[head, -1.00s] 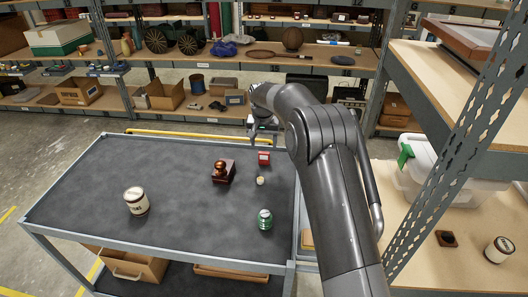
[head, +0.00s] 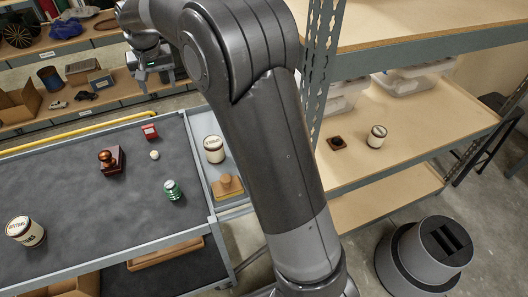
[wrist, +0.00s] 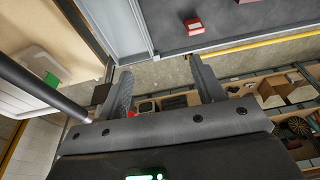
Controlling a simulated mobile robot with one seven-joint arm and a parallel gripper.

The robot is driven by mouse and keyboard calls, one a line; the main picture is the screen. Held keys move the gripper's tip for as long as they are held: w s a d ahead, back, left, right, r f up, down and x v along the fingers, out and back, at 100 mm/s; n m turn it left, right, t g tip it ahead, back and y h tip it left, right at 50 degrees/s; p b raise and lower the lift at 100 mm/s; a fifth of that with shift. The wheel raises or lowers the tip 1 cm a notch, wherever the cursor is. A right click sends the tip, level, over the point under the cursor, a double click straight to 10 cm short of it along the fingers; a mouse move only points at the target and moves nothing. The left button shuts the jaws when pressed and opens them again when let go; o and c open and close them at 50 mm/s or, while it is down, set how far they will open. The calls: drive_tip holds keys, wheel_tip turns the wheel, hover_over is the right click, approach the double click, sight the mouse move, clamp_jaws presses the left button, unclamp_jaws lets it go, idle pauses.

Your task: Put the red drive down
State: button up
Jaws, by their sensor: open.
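The red drive (head: 150,131) is a small red box with a pale label, lying near the far edge of the cart's dark top (head: 80,200). In the wrist view the red drive (wrist: 194,26) lies on the dark top, beyond the fingers. My gripper (wrist: 166,88) is open, with nothing between its fingers. In the head view my gripper (head: 158,84) hangs beyond the cart's far edge, apart from the drive; its fingertips are hard to make out there.
On the cart are a wooden stamp (head: 111,159), a small pale ball (head: 154,155), a green tin (head: 173,190) and a buttons jar (head: 25,232). A yellow rail (head: 75,134) runs along the far edge. Shelving (head: 420,112) with a jar (head: 377,136) stands right.

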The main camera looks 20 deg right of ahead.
drive_tip(key=s+d+r+t, duration=0.1)
drive_tip(key=s+d+r, duration=0.35)
drive_tip(key=s, duration=0.45)
drive_tip(key=s+d+r, duration=0.3)
drive_tip(key=s+d, duration=0.3)
drive_tip(key=s, duration=0.2)
drive_tip(key=s+d+f+t, duration=0.1)
drive_tip(key=s+d+f, duration=0.1)
drive_tip(key=s, duration=0.8)
drive_tip(key=s+d+f+t, duration=0.1)
drive_tip(key=s+d+f, duration=0.2)
drive_tip(key=s, duration=0.7)
drive_tip(key=shift+s+d, duration=0.25)
drive_tip(key=shift+d, duration=0.5)
drive_tip(key=shift+f, duration=0.1)
